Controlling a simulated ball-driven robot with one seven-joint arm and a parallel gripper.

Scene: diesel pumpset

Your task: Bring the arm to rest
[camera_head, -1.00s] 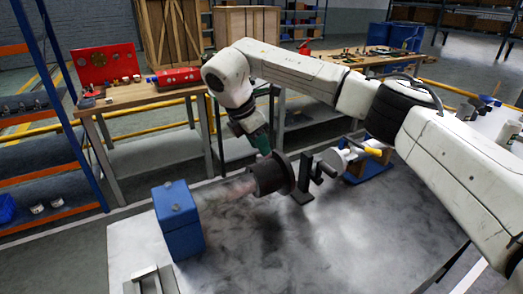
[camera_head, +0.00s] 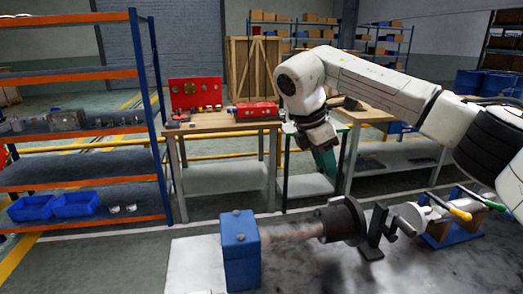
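My white arm enters from the right and reaches across the upper middle of the view. Its wrist bends down, and my gripper (camera_head: 326,165) hangs at its end, dark with a green part. It is just above and behind the dark flanged cylinder (camera_head: 342,220) on the grey work surface (camera_head: 330,275). Its fingertips are not clear, so I cannot tell whether it is open or shut. I see nothing clearly held in it.
A blue block (camera_head: 240,250) stands left of the cylinder, joined by a shaft (camera_head: 290,230). A wooden bench (camera_head: 215,122) is behind; a shelving rack (camera_head: 85,130) stands left.

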